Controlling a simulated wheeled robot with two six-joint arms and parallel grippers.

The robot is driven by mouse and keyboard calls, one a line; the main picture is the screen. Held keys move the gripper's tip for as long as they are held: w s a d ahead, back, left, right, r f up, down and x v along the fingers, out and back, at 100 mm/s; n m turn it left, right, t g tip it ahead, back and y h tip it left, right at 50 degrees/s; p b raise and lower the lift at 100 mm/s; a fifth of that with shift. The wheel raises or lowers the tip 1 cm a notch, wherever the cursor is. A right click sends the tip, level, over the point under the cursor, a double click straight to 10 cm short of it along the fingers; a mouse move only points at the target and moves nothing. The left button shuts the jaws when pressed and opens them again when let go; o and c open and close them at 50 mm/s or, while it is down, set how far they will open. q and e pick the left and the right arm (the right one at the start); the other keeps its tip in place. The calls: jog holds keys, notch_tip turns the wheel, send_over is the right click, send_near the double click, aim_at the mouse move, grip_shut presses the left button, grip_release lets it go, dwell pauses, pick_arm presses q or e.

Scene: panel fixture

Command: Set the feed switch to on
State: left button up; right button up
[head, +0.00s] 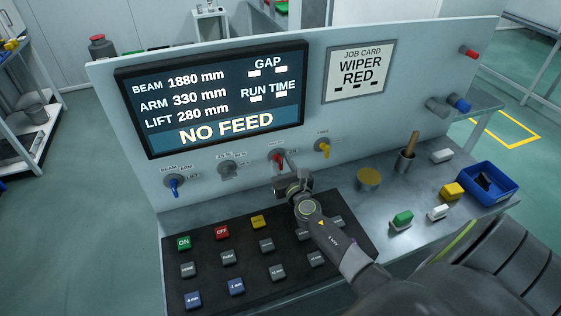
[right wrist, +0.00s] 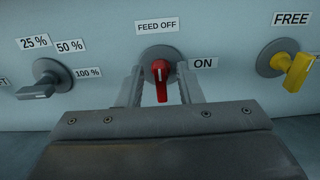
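The feed switch (right wrist: 160,75) is a red knob on a round grey base, with its long end hanging straight down. A FEED OFF label (right wrist: 157,26) sits above it and an ON label (right wrist: 204,63) to its right. In the head view the red switch (head: 277,157) is partly hidden by my right gripper (head: 285,176). In the right wrist view the right gripper's fingers (right wrist: 158,76) stand open on either side of the red knob, with a gap on both sides. My left gripper is not in view.
The screen (head: 212,97) reads NO FEED. A grey knob (right wrist: 45,85) is left of the switch and a yellow one (right wrist: 292,67) right of it. A button pad (head: 210,256) lies below my right arm. A blue bin (head: 487,184) stands at right.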

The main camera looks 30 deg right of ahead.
jog(key=shift+x, duration=0.8)
jog(key=shift+w, duration=0.1)
grip_shut()
